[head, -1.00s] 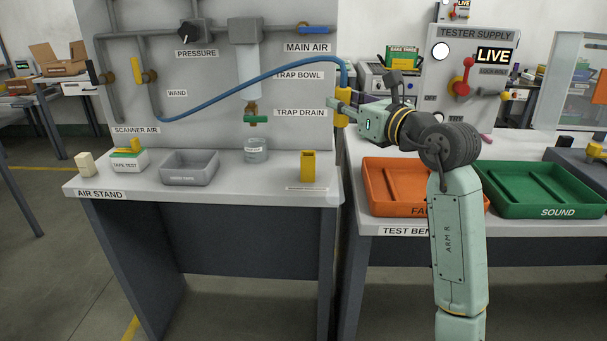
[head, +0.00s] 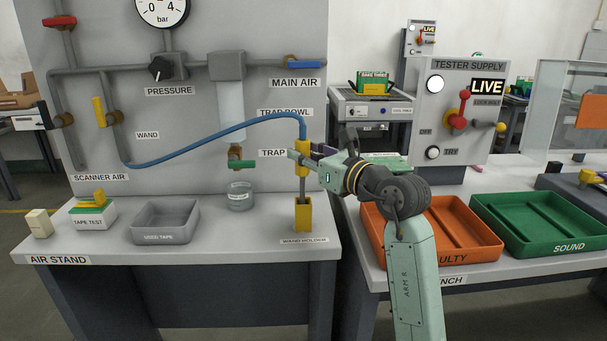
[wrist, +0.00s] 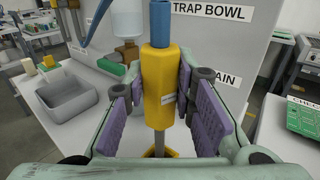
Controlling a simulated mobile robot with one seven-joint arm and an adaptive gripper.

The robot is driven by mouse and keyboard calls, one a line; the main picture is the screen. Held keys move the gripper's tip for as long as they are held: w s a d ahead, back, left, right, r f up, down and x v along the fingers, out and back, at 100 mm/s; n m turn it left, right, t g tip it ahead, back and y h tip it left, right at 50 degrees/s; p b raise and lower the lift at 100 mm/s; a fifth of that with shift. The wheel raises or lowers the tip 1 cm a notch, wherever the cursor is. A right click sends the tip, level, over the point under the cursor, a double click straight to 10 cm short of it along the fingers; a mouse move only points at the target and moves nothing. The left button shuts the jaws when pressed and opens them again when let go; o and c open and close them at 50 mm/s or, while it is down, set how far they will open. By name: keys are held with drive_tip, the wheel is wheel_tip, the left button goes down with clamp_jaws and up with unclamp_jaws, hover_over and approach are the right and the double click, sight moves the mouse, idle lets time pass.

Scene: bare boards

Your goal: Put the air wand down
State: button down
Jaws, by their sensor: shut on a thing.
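The air wand (head: 302,165) has a yellow body, a thin grey nozzle below and a blue hose from its top. It hangs upright over the yellow wand holder (head: 303,217) at the right front of the air stand. The nozzle reaches down to the holder's opening; its tip seems to be inside, but how deep is hidden. My gripper (head: 301,157) is shut on the wand's yellow body. In the wrist view the purple pads of my gripper (wrist: 161,98) flank the wand (wrist: 159,88), and part of the holder (wrist: 172,153) shows below.
On the air stand (head: 250,258) are a grey used-tape tray (head: 165,222), a tape test box (head: 93,215) and a glass jar (head: 240,196). The blue hose (head: 215,134) arcs from the panel. Orange (head: 465,252) and green (head: 575,243) trays sit on the test bench at right.

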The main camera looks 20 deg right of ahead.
sight(308, 173)
wheel_tip(308, 173, down, 4)
drive_tip(key=shift+p, duration=0.3)
drive_tip(key=shift+f+b, duration=0.35)
drive_tip(key=shift+b, duration=0.05)
drive_tip(key=c, duration=1.3)
unclamp_jaws()
drive_tip(key=shift+c, duration=0.2)
drive_tip(key=shift+r, duration=0.1)
drive_tip(key=shift+r+p, duration=0.2)
drive_tip(key=shift+p, duration=0.1)
drive_tip(key=shift+s+d, duration=0.15)
drive_tip(key=shift+s, duration=0.05)
drive_tip(key=b+v, duration=0.3)
drive_tip(key=v, duration=0.8)
drive_tip(key=shift+s, duration=0.25)
